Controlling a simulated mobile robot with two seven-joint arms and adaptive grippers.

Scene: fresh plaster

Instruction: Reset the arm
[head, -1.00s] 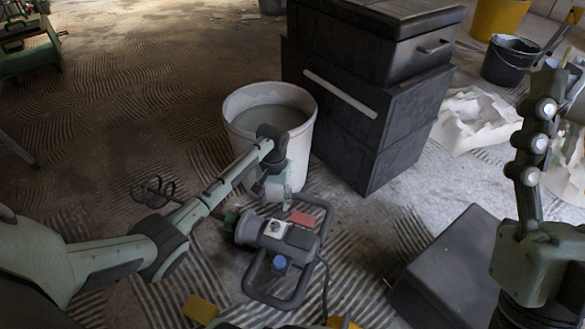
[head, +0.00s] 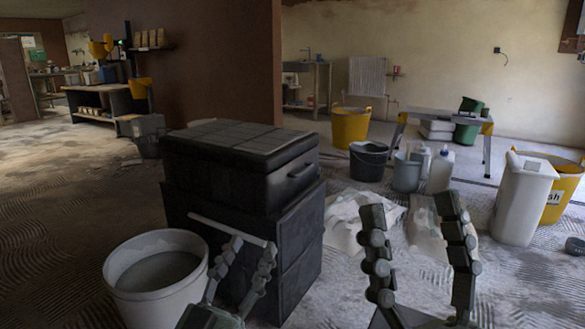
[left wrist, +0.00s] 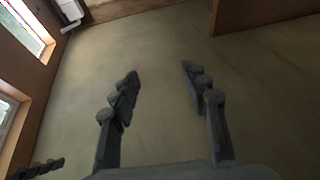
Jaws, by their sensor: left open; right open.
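My left gripper (head: 245,250) is raised in front of the black tool boxes, its two fingers pointing up and spread apart with nothing between them. In the left wrist view the left gripper (left wrist: 160,90) is also open and empty, with a bare wall or ceiling surface beyond it. My right gripper (head: 415,225) stands upright to the right, its fingers wide apart and empty. Both arms below the grippers are mostly out of the frame.
A white bucket of grey mix (head: 158,272) stands at the lower left, close to my left gripper. Stacked black boxes (head: 295,235) stand behind that gripper.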

